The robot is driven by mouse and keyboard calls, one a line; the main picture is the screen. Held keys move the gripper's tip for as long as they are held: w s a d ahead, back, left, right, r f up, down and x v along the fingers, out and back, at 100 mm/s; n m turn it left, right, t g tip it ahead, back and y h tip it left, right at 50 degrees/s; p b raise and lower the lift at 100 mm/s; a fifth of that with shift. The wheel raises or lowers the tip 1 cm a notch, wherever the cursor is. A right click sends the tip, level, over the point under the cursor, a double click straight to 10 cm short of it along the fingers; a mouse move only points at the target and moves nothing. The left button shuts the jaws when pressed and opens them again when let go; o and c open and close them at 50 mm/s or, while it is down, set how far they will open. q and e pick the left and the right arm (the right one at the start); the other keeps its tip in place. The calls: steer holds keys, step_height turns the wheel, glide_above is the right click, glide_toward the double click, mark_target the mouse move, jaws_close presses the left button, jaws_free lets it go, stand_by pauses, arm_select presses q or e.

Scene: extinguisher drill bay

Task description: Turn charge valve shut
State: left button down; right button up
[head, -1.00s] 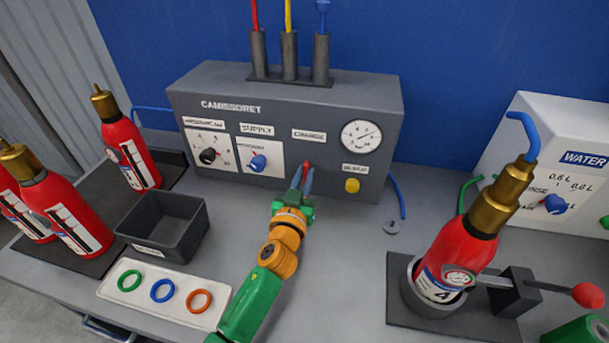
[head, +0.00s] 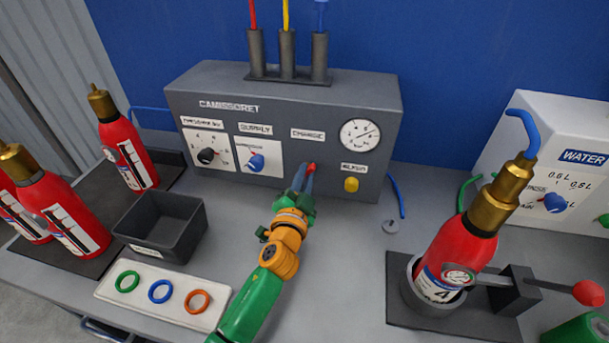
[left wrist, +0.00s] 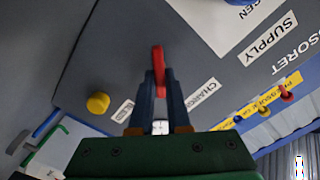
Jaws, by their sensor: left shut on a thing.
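The charge valve's red handle (head: 311,168) sits on the front of the grey panel, below the CHARGE label (head: 308,134). My left gripper (head: 304,178) reaches in from below and is shut on this handle. In the left wrist view, the red handle (left wrist: 158,60) sticks out past the two blue-grey fingertips (left wrist: 160,85) and stands nearly upright in the picture. My right gripper is not in view.
The gauge (head: 360,134) and yellow button (head: 351,185) are right of the valve; the blue supply knob (head: 256,162) is left. An open grey bin (head: 170,252) and a tray (head: 135,301) of rings lie left of my arm. A red extinguisher (head: 460,248) stands right in a holder.

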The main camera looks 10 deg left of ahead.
arm_select(q)
steer(key=shift+d+f+m, duration=0.1)
steer(key=shift+f+m, duration=0.05)
steer(key=shift+m, duration=2.1)
steer(key=shift+f+m, duration=0.1)
steer(key=shift+m, duration=2.15)
steer(key=c, duration=0.9)
jaws_free()
steer(key=s, duration=0.7)
